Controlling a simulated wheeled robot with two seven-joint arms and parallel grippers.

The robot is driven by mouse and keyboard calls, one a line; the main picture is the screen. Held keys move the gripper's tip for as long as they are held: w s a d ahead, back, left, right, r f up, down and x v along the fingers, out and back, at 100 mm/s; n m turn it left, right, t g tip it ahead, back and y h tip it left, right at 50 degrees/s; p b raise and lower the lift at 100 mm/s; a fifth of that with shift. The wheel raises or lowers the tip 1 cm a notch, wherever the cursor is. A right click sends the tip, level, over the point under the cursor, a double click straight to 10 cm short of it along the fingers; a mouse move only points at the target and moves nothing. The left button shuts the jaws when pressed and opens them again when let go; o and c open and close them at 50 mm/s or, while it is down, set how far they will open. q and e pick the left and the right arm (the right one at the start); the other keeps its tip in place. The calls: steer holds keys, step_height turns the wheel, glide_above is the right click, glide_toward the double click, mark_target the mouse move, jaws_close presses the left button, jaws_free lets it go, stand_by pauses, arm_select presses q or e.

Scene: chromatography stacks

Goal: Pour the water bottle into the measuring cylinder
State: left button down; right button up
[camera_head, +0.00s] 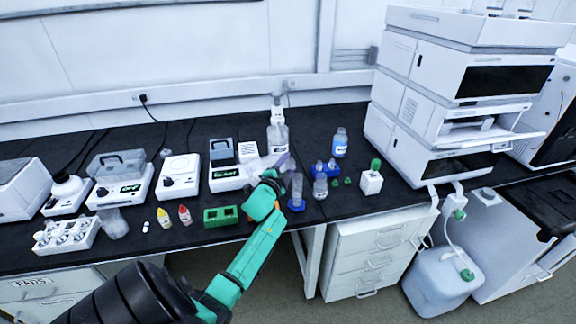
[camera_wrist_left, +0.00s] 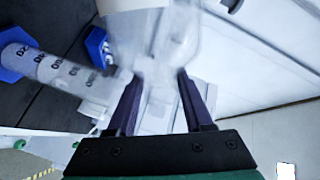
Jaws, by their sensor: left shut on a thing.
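My left gripper (camera_head: 281,164) is shut on a clear bottle, which fills the gap between its dark fingers in the left wrist view (camera_wrist_left: 155,45). In the head view the bottle is mostly hidden by the gripper, and its tilt is hard to tell. The measuring cylinder (camera_head: 297,186) is clear with a blue base and stands on the bench just right of the gripper. It also shows in the left wrist view (camera_wrist_left: 62,74), with dark graduation marks, left of the held bottle. Any water level is unclear. My right gripper is not in view.
A tall clear bottle (camera_head: 277,138) stands behind the gripper. A small clear bottle (camera_head: 320,187), a blue rack (camera_head: 325,169) and a blue-liquid bottle (camera_head: 340,145) stand to the right. A green rack (camera_head: 221,216) is at the front left. White instruments (camera_head: 455,95) rise at the right.

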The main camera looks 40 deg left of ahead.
arm_select(q)
steer(key=shift+r+m, duration=0.1)
steer(key=shift+m, duration=0.4)
steer(key=shift+d+b, duration=0.1)
steer(key=shift+b, duration=0.35)
steer(key=shift+m, duration=0.4)
steer(key=shift+w+d+m, duration=0.1)
steer(key=shift+m, duration=0.4)
steer(key=shift+b, duration=0.35)
